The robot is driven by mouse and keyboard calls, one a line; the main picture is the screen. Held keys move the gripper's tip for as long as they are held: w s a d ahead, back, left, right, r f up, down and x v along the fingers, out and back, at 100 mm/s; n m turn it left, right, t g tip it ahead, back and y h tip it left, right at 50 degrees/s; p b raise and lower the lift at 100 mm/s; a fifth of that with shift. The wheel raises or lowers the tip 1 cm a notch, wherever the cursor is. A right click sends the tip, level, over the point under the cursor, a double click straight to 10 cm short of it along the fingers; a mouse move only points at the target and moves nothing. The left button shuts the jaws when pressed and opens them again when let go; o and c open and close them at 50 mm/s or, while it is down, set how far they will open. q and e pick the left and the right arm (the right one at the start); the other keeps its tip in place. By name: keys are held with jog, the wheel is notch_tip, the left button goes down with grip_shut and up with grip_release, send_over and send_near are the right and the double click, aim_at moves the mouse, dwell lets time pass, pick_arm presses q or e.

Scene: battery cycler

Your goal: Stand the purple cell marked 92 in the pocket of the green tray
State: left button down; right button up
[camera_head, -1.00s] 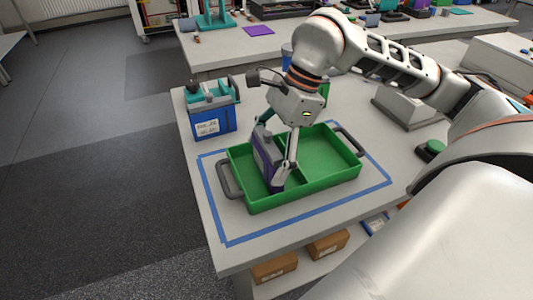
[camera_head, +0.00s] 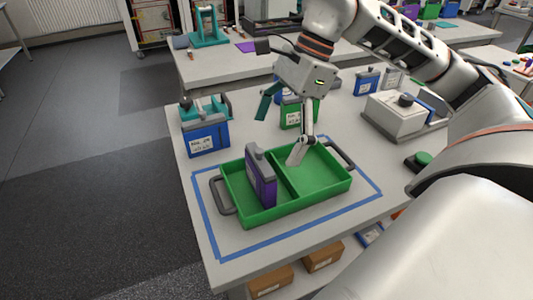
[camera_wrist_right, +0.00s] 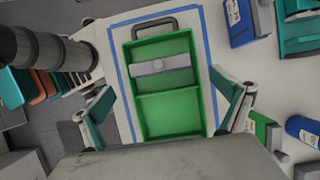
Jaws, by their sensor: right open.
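The purple cell (camera_head: 260,177) with a grey top stands upright in the left compartment of the green tray (camera_head: 315,194). From above it shows as a grey bar (camera_wrist_right: 161,65) across one compartment in the right wrist view. No number can be read on it. My right gripper (camera_head: 280,135) is open and empty above the tray, clear of the cell. Its spread fingers also show in the right wrist view (camera_wrist_right: 165,118), on both sides of the tray. My left gripper is not in view.
Blue tape (camera_head: 212,229) outlines the tray's place on the table. A blue cell with a teal device (camera_head: 206,132) stands behind left, and a green cell (camera_head: 291,114) stands behind the tray. A grey box unit (camera_head: 398,112) is at the right. The tray's right compartment is empty.

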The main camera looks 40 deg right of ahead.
jog(key=v, duration=0.2)
jog(key=shift+d+r, duration=0.2)
jog(key=shift+r, duration=0.2)
dwell(0.3)
